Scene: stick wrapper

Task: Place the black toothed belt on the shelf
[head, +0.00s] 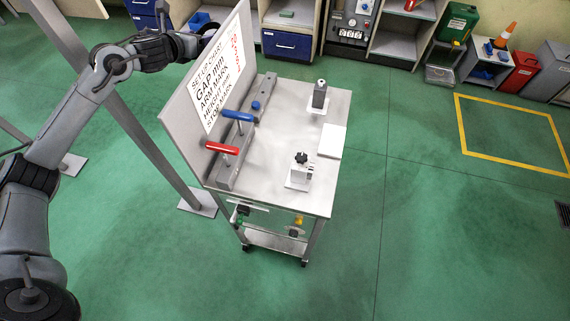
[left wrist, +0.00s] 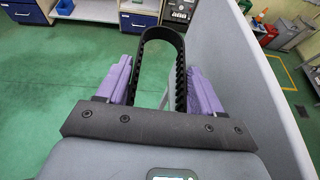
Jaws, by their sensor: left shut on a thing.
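The black toothed belt (left wrist: 162,33) is an upright loop with teeth on its inner face, seen in the left wrist view. My left gripper (left wrist: 159,68), with purple finger pads, is shut on it, one pad on each side of the loop. In the head view my left arm reaches to the far left, and the gripper's end is mostly hidden behind the upright sign board; the belt is not visible there. Open shelves (head: 291,15) stand along the back wall, and the cart has a lower shelf (head: 272,241); I cannot tell which is meant. My right gripper is not in view.
The sign board (head: 213,75) stands upright along the cart's left side, close to my left gripper. The cart top (head: 262,165) carries red and blue handles and small fixtures. Blue-drawer cabinets (head: 287,44) stand behind. Green floor is clear right of the cart.

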